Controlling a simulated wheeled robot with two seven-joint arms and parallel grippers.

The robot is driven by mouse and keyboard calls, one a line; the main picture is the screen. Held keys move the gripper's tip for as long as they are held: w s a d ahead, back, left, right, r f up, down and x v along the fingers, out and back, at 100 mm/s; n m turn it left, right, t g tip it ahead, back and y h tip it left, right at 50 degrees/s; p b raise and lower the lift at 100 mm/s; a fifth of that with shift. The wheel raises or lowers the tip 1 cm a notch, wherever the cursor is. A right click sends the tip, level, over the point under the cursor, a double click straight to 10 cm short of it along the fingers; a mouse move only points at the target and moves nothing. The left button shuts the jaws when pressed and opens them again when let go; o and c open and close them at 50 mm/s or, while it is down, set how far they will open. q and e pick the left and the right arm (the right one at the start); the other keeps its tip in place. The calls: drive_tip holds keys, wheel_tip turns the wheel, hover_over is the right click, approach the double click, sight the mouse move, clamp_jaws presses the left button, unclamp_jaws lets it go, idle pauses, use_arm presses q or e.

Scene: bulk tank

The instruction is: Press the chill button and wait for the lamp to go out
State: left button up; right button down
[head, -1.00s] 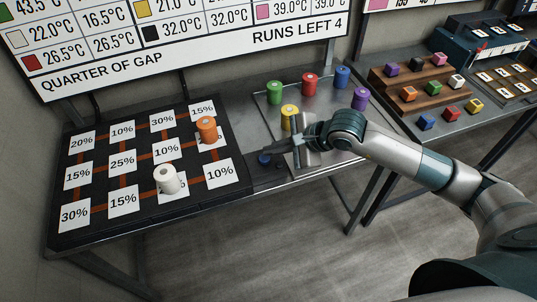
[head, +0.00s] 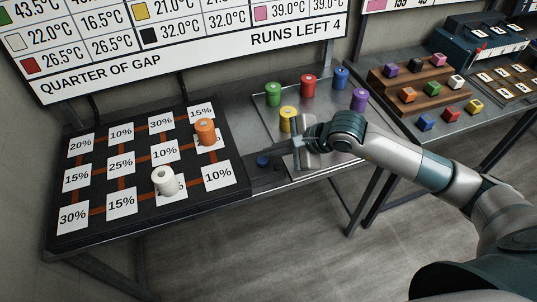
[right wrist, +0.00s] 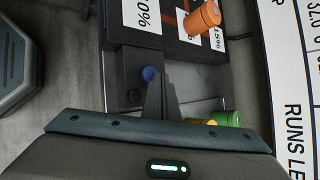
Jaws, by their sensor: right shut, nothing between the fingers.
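The blue round button (head: 263,161) sits on a small dark box at the right end of the black percentage board. It also shows in the right wrist view (right wrist: 149,74). My right gripper (head: 273,152) is shut and empty, pointing left with its tips close to the button. In the right wrist view its fingers (right wrist: 156,82) end right beside the blue button; I cannot tell whether they touch it. Small dark round parts (right wrist: 134,95) sit on the box near the button; I see no lit lamp there. My left gripper is out of view.
An orange cylinder (head: 205,131) and a white cylinder (head: 164,181) stand on the percentage board (head: 190,212). Several coloured cylinders, including a yellow one (head: 288,119), stand on the metal tray behind my right gripper. A second table with coloured cubes is at right.

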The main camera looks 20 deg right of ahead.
sight(262, 161)
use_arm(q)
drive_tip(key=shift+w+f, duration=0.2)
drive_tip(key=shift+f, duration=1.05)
use_arm(e)
drive_tip(key=shift+a+f, duration=0.15)
drive_tip(key=shift+f, duration=0.95)
drive_tip(key=shift+w+a+r, duration=0.2)
drive_tip(key=shift+a+r, duration=0.1)
drive_tip(key=shift+a, duration=0.4)
drive_tip(key=shift+r, duration=0.15)
use_arm(q)
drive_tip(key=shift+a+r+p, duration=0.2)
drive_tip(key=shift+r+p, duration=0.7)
drive_tip(key=shift+p, duration=0.2)
use_arm(e)
drive_tip(key=shift+w+a+r, duration=0.1)
drive_tip(key=shift+a+r, duration=0.1)
drive_tip(key=shift+r, duration=0.6)
drive_tip(key=shift+a+r, duration=0.2)
drive_tip(key=shift+r, duration=0.55)
drive_tip(key=shift+w+a+r, duration=0.1)
drive_tip(key=shift+a+r, duration=0.1)
drive_tip(key=shift+r, duration=0.6)
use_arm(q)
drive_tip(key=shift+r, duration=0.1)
use_arm(e)
drive_tip(key=shift+r, duration=0.15)
